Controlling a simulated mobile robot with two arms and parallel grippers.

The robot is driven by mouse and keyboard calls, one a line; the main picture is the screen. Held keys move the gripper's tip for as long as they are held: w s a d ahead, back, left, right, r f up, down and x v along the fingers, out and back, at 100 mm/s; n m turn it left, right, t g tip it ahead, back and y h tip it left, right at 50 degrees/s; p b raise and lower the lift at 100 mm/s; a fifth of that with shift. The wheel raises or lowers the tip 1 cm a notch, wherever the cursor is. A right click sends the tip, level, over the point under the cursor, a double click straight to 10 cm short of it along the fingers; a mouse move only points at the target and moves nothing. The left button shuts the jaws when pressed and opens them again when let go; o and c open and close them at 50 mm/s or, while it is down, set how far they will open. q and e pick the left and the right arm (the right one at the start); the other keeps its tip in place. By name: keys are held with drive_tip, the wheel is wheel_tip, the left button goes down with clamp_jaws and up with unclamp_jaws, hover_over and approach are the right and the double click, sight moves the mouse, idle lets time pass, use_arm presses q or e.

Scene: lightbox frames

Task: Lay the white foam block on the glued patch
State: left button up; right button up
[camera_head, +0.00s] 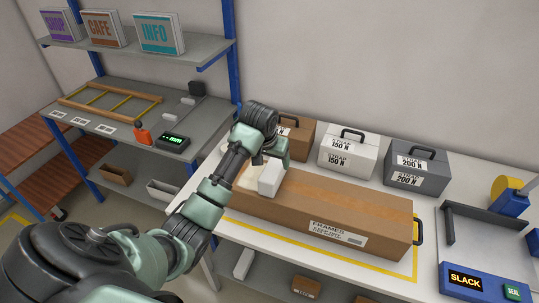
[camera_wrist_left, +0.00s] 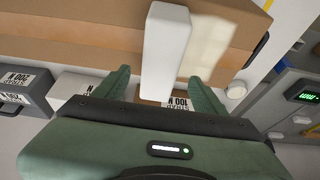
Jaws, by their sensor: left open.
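The white foam block (camera_head: 270,178) is on or just above the top of the long cardboard box (camera_head: 330,205), near its left end. In the left wrist view the block (camera_wrist_left: 166,50) shows beside the pale glued patch (camera_wrist_left: 208,48); the patch also shows in the head view (camera_head: 248,181). I cannot tell whether the block overlaps the patch. My left gripper (camera_head: 272,156) is over that end of the box. In the wrist view its fingers (camera_wrist_left: 160,76) are open, one on each side of the block's near end, with gaps visible. My right gripper is not in view.
Brown, white (camera_head: 348,153) and grey (camera_head: 416,167) strap cases stand behind the box. A grey tray (camera_head: 485,240) and a blue SLACK panel (camera_head: 470,282) are at the right. A shelf unit (camera_head: 100,122) with a wooden frame stands at the left.

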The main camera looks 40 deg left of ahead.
use_arm(q)
drive_tip(key=b+v, duration=0.1)
drive_tip(key=v, duration=0.6)
drive_tip(key=shift+r+b, duration=0.15)
drive_tip(key=shift+b, duration=0.2)
drive_tip(key=shift+s, duration=0.1)
